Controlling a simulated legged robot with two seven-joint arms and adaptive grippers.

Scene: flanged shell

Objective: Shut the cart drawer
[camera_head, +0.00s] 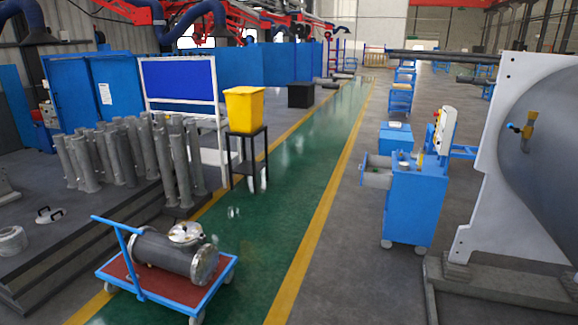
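A blue cart (415,208) on casters stands right of the middle, on the grey floor beside the yellow line. Its drawer (376,179) is pulled out toward the left, and grey sides show. A few small items sit on the cart's top, next to an upright white control panel (446,131). The inside of the drawer is too small to make out. Neither of my grippers is in view.
A blue trolley with a red bed (183,287) carries a flanged pipe shell (165,254) at the lower left. A large grey cylinder with a white flange (493,165) stands right of the cart, with a low frame (500,290) below. The green walkway (262,230) is largely clear.

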